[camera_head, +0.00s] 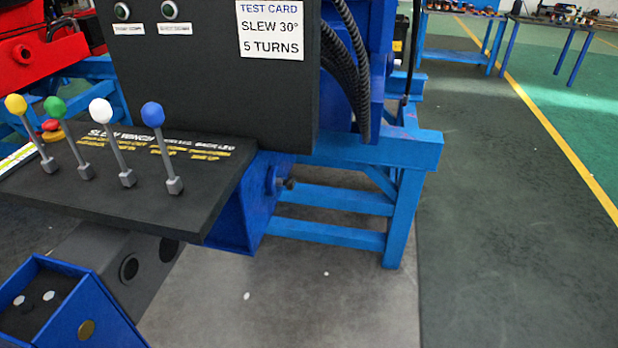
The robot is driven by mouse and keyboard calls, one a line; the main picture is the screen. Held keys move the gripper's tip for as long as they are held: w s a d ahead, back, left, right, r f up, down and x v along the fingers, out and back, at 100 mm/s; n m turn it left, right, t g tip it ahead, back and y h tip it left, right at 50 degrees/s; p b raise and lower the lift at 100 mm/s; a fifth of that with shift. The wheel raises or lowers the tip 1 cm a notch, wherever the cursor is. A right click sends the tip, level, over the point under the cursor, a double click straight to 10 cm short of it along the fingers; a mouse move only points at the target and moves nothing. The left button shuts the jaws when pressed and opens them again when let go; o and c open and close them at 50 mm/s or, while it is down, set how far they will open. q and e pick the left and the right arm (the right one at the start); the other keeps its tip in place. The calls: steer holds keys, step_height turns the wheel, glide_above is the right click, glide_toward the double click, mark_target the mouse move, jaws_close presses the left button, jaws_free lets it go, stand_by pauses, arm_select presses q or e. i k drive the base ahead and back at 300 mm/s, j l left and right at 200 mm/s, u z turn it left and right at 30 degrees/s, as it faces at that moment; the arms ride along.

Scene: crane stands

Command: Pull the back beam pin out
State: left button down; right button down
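A grey beam-like block (100,258) with dark round holes lies below the panel at the lower left. A blue open-topped housing (92,322) with a gold disc on its side stands in front of it. Neither of my grippers is in view.
The black lever panel (200,195) carries yellow, green, white and blue knobbed levers. A black control box (215,85) with a test card (270,28) stands behind it. A blue stand (405,190) is at centre. Grey floor (500,230) lies open to the right; worktables (460,55) stand far back.

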mark_target(288, 183)
steer(key=i+l, duration=0.85)
steer(key=i, duration=0.15)
